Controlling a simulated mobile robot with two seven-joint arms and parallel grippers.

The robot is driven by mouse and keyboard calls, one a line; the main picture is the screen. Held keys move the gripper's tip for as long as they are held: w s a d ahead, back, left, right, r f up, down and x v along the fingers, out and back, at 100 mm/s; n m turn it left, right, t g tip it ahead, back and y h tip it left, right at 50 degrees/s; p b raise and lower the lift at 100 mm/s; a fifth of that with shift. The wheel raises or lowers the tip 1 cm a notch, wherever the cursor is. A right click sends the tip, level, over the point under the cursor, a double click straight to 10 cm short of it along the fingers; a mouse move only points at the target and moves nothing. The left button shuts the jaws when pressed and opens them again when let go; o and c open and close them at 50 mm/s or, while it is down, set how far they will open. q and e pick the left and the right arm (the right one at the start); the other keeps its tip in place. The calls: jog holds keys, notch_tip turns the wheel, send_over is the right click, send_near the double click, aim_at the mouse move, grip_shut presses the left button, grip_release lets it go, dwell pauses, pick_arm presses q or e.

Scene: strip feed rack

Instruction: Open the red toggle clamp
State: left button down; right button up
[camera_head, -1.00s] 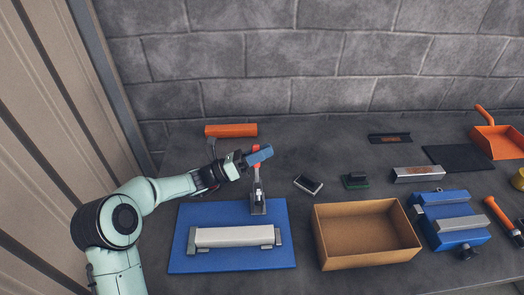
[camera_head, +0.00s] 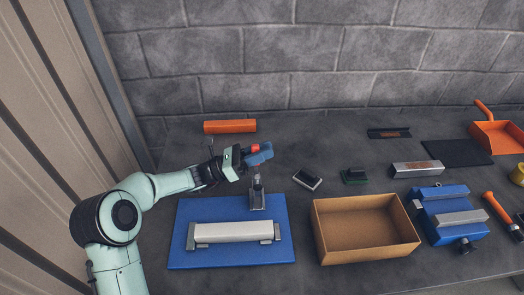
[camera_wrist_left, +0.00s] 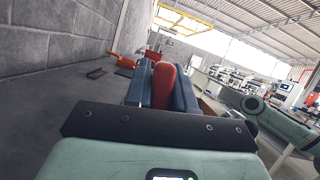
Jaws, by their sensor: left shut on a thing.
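The toggle clamp (camera_head: 257,201) stands at the back edge of the blue plate (camera_head: 183,257), its metal lever rising from the base. Its red handle (camera_head: 255,148) shows at the top, partly hidden by my left gripper (camera_head: 260,153). In the left wrist view the red handle (camera_wrist_left: 163,85) sits between the two blue-grey fingers, and my left gripper (camera_wrist_left: 162,90) is shut on it. A pale bar (camera_head: 233,232) lies across two grey supports on the plate, in front of the clamp. My right gripper is not in view.
An orange block (camera_head: 230,127) lies behind my left gripper. An open brown box (camera_head: 367,249) stands right of the plate. A small black-and-white item (camera_head: 307,180), a green-black item (camera_head: 355,177) and a blue fixture (camera_head: 452,218) are farther right. A brick wall closes the back.

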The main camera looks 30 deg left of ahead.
pick_arm(q)
jog(key=c, duration=1)
grip_release()
jog(key=shift+c, duration=0.2)
jog(key=shift+s+a, duration=0.1)
jog(key=v, duration=1.3)
jog(key=shift+s+f, duration=0.1)
